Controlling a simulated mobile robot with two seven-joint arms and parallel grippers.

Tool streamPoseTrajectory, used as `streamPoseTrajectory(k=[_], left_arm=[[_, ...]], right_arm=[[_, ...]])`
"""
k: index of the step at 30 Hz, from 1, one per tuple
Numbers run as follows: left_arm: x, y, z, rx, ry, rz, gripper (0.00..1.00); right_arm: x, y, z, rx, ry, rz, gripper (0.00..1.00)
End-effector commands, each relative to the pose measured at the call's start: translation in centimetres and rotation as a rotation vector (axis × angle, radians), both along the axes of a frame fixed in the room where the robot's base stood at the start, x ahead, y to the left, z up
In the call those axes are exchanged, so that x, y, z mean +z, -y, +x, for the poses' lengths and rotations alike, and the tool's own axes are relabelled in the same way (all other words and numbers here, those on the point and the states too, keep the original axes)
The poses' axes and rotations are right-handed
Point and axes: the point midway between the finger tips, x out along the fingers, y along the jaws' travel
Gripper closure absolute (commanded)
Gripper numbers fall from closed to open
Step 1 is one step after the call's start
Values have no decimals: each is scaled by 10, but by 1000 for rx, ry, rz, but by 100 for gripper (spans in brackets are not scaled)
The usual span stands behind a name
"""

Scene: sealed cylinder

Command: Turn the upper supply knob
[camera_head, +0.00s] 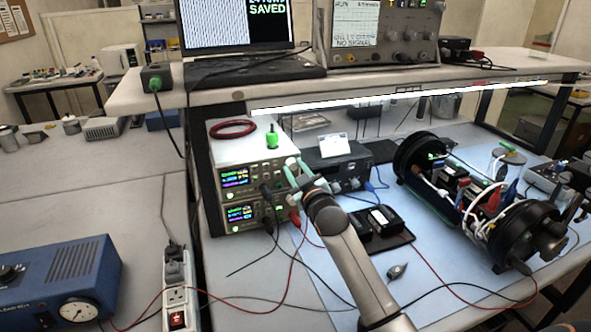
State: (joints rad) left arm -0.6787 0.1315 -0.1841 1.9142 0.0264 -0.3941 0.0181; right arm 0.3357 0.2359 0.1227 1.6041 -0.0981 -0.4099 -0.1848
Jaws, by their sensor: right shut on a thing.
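My left gripper is not in view.
Red and black leads hang from the supplies' fronts, close to my right gripper. A dark box (352,160) stands to the right of the supplies. An opened cylinder assembly (468,190) lies farther right. A shelf (225,89) runs above.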

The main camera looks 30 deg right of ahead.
Motion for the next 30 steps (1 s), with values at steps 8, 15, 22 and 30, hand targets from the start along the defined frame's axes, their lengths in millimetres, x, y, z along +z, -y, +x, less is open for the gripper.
streamPoseTrajectory(k=[8, 15, 22, 30], left_arm=[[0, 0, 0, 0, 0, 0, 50], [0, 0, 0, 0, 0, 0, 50], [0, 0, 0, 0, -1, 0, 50], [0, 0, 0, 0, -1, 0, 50]], right_arm=[[-1, 0, 0, -1, 49, 212, 100], [-1, 0, 0, -1, 76, 324, 100], [-1, 0, 0, 0, 87, 373, 100], [-1, 0, 0, 0, 89, 382, 100]])
